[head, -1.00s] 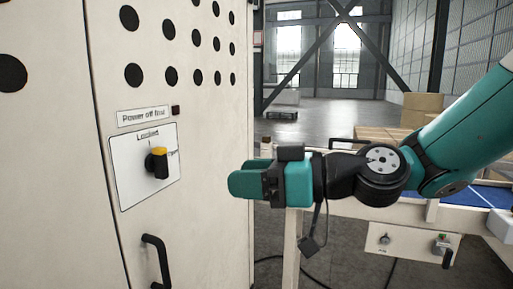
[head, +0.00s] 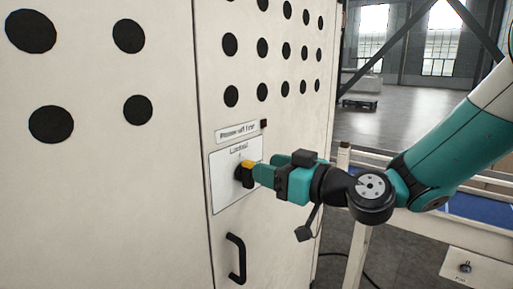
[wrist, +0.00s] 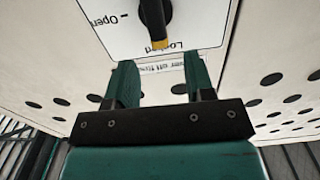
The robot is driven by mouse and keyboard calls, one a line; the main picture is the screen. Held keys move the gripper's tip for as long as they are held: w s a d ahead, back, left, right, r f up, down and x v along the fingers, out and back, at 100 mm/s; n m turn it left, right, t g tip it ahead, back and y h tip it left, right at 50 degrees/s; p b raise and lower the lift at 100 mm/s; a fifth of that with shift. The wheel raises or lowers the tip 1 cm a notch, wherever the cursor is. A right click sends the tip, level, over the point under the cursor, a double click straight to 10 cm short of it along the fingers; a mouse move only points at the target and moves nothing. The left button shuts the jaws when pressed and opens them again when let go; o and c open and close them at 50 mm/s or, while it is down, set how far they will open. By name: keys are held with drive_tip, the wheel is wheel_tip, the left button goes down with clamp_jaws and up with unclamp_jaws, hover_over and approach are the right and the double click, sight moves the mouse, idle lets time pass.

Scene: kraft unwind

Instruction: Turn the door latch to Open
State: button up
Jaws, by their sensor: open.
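The door latch (head: 241,175) is a black knob with a yellow tip on a white label plate (head: 228,195) of the pale cabinet door. In the wrist view the latch (wrist: 154,14) has its yellow tip at the word "Locked"; "Open" is printed to the left, upside down. My gripper (head: 262,173) is just in front of the latch from the right. In the wrist view my gripper (wrist: 160,80) has its two teal fingers apart with nothing between them, and the latch lies just beyond the gap. I cannot tell whether the fingertips touch the latch.
A black door handle (head: 236,259) stands out below the latch. A "Power off first" sign (head: 237,131) is above it. The door has rows of black round holes. A blue-topped conveyor frame (head: 478,207) stands to the right behind my arm.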

sight(246, 174)
drive_tip(key=x, duration=0.1)
drive_tip(key=p+x, duration=0.1)
drive_tip(key=shift+w+a+r, duration=0.2)
drive_tip(key=shift+a, duration=0.1)
drive_tip(key=shift+w+a+f+p, duration=0.25)
drive_tip(key=shift+w+a+p, duration=0.2)
drive_tip(key=shift+a, duration=0.1)
drive_tip(key=shift+c, duration=0.5)
clamp_jaws()
drive_tip(key=m, duration=0.4)
drive_tip(key=shift+w+d+f+p, duration=0.1)
drive_tip(key=shift+w+d+p, duration=0.2)
drive_tip(key=shift+w+d, duration=0.1)
drive_tip(key=shift+m, duration=0.3)
